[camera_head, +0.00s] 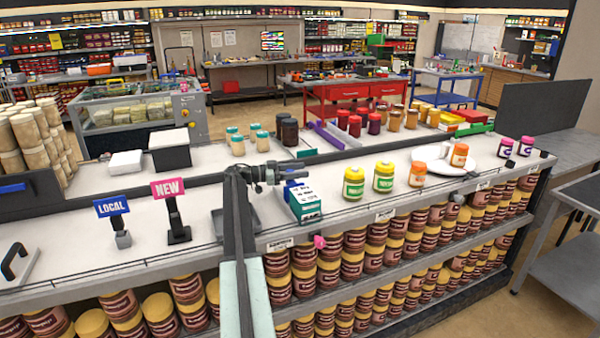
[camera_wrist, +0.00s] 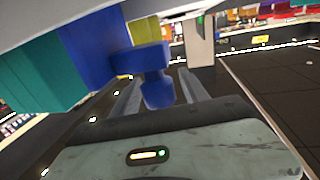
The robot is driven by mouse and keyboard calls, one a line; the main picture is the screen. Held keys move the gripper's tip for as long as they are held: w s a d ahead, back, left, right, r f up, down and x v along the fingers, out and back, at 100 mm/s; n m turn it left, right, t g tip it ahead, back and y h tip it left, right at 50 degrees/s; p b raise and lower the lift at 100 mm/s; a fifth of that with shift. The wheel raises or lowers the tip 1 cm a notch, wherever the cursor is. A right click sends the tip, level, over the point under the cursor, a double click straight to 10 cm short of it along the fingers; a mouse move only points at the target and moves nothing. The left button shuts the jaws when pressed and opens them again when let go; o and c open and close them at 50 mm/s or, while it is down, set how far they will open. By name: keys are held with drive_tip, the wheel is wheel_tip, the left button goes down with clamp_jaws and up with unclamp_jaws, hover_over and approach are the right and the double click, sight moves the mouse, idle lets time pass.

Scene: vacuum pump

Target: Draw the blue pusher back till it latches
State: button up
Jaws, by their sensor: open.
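The blue pusher (camera_wrist: 140,59) shows in the wrist view as a blue block with a rounded blue part behind it. It stands out from a blue and teal body (camera_wrist: 40,75) at the left. My gripper (camera_wrist: 160,88) is open. Its two grey fingers lie either side of the rounded blue part, and I cannot tell whether they touch it. In the head view my gripper (camera_head: 292,172) is dark and sits just above a teal and white box-shaped unit (camera_head: 306,203) on the counter. The pusher is small and partly hidden there.
A grey tray (camera_head: 238,217) lies left of the unit. Yellow-lidded jars (camera_head: 353,184) stand to its right, with a white plate (camera_head: 434,160) beyond. A pink NEW sign (camera_head: 168,188) stands further left. Jars fill the shelves below the counter edge.

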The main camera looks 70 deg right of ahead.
drive_tip(key=v, duration=0.7)
drive_tip(key=shift+w+a, duration=0.2)
drive_tip(key=shift+w, duration=0.15)
drive_tip(key=shift+f, duration=0.1)
